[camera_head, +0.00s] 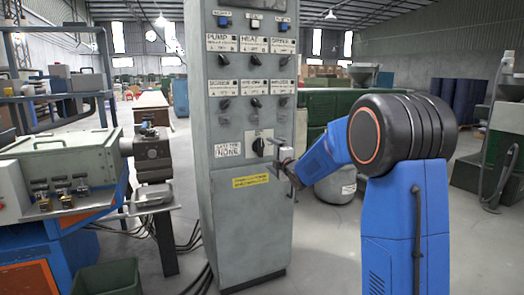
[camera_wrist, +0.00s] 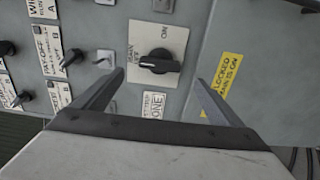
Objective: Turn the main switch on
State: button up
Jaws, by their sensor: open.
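The main switch is a black rotary knob on a white plate low on the grey cabinet's front. It shows in the head view (camera_head: 259,147) and in the wrist view (camera_wrist: 157,65). In the wrist view the knob's bar lies across the picture, its end toward small lettering at the plate's left edge; "ON" stands at the plate's top. My gripper (camera_wrist: 160,79) is open and empty, its fingers to either side of the knob in the picture, with no contact seen. In the head view my gripper (camera_head: 284,162) is just right of the switch, its fingertips hard to make out.
The grey cabinet (camera_head: 228,215) carries rows of smaller knobs (camera_head: 254,103) above. A yellow label (camera_head: 251,181) is below the switch, and a white "NONE" sign (camera_head: 228,149) is left of it. A green machine (camera_head: 60,165) stands left. Open floor lies right of the cabinet.

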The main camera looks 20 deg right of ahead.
aim_at(262, 149)
jog(key=w, duration=0.3)
jog(key=w+a, duration=0.1)
jog(key=w, duration=0.5)
jog(key=shift+w+a, duration=0.15)
jog(key=shift+w, duration=0.2)
jog(key=c, duration=1.1)
jog(key=shift+o, duration=0.2)
